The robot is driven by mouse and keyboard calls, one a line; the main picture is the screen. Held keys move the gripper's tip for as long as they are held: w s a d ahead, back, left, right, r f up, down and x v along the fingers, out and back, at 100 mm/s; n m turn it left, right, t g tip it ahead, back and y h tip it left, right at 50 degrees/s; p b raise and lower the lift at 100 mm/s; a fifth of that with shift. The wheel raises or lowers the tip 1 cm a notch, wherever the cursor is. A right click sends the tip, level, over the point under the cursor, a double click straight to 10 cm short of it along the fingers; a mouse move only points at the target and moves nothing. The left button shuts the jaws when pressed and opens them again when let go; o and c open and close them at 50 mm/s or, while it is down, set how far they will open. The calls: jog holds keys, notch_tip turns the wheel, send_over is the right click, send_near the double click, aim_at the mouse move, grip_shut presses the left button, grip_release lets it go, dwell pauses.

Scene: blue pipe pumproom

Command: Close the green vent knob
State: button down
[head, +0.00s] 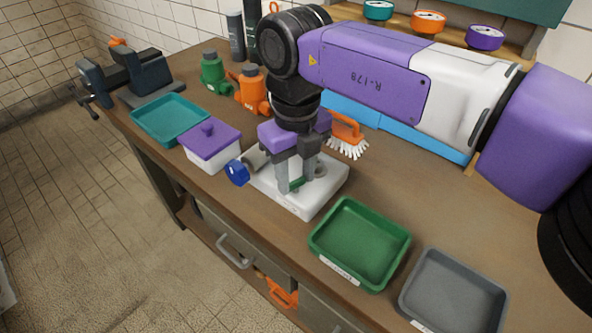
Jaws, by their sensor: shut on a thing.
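A white block-like base (312,206) sits on the brown bench and carries a grey pipe fitting. A blue round knob (237,172) sticks out at the fitting's left end. My gripper (296,182) points down over the base, with its two grey fingers shut around the green vent knob (297,184). Only a small green sliver of the knob shows between the fingers, so its turn angle cannot be told. My purple and white arm hides the area behind the fitting.
A purple-lidded white box (210,146) and a teal tray (170,119) stand left. A green tray (360,242) and a grey tray (453,290) lie at the front right. Green (213,75) and orange bottles (251,87) and an orange brush (347,137) are behind.

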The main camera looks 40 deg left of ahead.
jog(key=m+p, duration=0.2)
jog(key=m, duration=0.5)
jog(key=shift+r, duration=0.1)
jog(key=m, duration=0.4)
jog(key=shift+p, duration=0.3)
jog(key=shift+m+p, duration=0.3)
jog(key=shift+m, duration=1.6)
jog(key=c, duration=0.8)
grip_release()
jog(key=shift+c, duration=0.2)
